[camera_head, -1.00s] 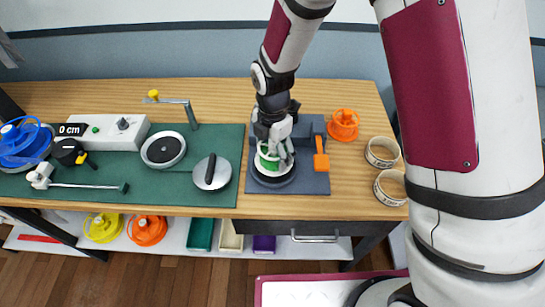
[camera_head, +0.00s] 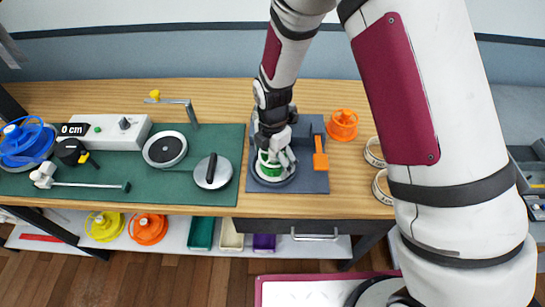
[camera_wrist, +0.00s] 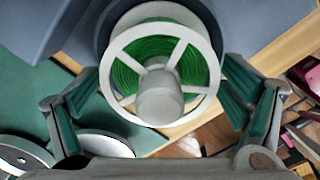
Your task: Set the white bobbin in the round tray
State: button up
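The white bobbin (camera_wrist: 118,50), wound with green strap, fills the upper middle of the wrist view, with its spoked flange and grey hub toward the camera. In the head view only a little of its green winding (camera_head: 270,172) shows, over the dark round base on the blue-grey board. My gripper (camera_head: 274,160) is over the bobbin, with one finger on each side. The fingers also flank the flange in the wrist view (camera_wrist: 162,84); whether they press on it is unclear. Two round beige trays (camera_head: 382,188) are at the table's right, partly covered by my arm.
An orange spool (camera_head: 343,125) and an orange block (camera_head: 320,152) are right of the gripper. A green mat (camera_head: 140,190) at left carries discs, a lever and a grey box. Blue spools (camera_head: 27,143) are at far left. Spools and bins lie on the lower shelf.

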jog(key=shift+r, duration=0.1)
notch_tip(320, 180, up, 12)
jog(key=shift+f+b, duration=0.15)
jog(key=shift+b, duration=0.65)
jog(key=shift+d+r, duration=0.2)
jog(key=shift+r, duration=0.35)
jog(key=s+d+r+m+t, duration=0.1)
jog(key=s+d+r+m, duration=0.2)
jog(key=d+r+m, duration=0.3)
jog(key=s+d+r+m+t, duration=0.25)
jog(key=d+r+m, duration=0.3)
jog(key=r, duration=0.35)
jog(key=s+d+r+m+t, duration=0.1)
jog(key=s+d+r+m, duration=0.2)
jog(key=s+m, duration=0.3)
jog(key=s+d+r+m+t, duration=0.1)
jog(key=s+d+r+m, duration=0.2)
jog(key=s+m, duration=0.4)
jog(key=shift+d+r+m, duration=0.15)
jog(key=shift+d+m, duration=0.2)
jog(key=shift+m, duration=0.7)
